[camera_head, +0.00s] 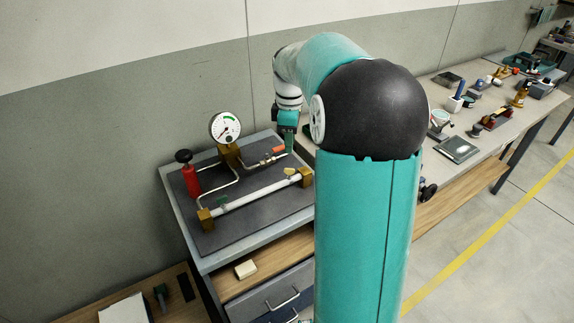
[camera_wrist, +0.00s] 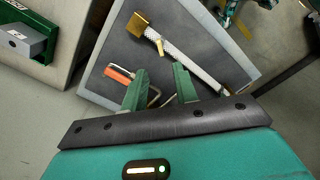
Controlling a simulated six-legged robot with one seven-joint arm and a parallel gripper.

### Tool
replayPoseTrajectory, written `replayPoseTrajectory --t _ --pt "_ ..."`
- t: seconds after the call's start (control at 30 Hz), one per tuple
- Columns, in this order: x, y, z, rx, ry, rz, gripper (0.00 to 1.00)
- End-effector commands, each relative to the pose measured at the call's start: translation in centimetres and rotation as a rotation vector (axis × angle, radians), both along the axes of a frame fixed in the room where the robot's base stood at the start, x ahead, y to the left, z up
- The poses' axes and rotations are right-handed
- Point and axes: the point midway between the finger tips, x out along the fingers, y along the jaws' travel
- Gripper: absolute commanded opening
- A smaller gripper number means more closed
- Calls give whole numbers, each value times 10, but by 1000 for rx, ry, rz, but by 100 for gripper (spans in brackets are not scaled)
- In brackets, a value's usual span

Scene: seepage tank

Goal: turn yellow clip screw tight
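The yellow clip (camera_head: 290,171) sits on the white pipe (camera_head: 255,192) near the brass block (camera_head: 306,177) at its right end. In the wrist view the yellow clip (camera_wrist: 161,47) shows beyond my fingertips, beside the brass block (camera_wrist: 139,22). Its screw is too small to make out. My gripper (camera_wrist: 160,72) is open, with its two green fingers apart. A brass-coloured part (camera_wrist: 154,97) shows between them, below the clip in the picture. In the head view my gripper (camera_head: 289,140) is above the back right of the rig, apart from the clip.
A pressure gauge (camera_head: 225,127), a red cylinder (camera_head: 191,180) with a black knob and a green clip (camera_head: 222,200) are on the rig's dark mat. An orange handle (camera_wrist: 117,76) lies left of my fingers. A long bench (camera_head: 445,170) with several tools stands right.

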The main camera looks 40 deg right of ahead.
Motion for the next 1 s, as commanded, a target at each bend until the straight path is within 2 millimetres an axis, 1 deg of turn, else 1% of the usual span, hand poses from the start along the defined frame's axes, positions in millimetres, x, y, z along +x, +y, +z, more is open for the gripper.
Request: replayPoseTrajectory --t 0.03,0.2,0.3,0.4,0.5,0.6,0.87,1.0 --pt "-1 1 -11 2 4 0 29" --pt "0 2 -45 1 3 1 29" --pt "1 2 -64 1 3 2 29" --pt "2 3 -79 1 2 2 29" --pt "2 4 -89 1 2 1 29" --pt "3 5 -93 -1 -1 1 29" --pt "3 5 -94 -1 -1 1 29" --pt "3 4 -94 -1 -1 1 2"
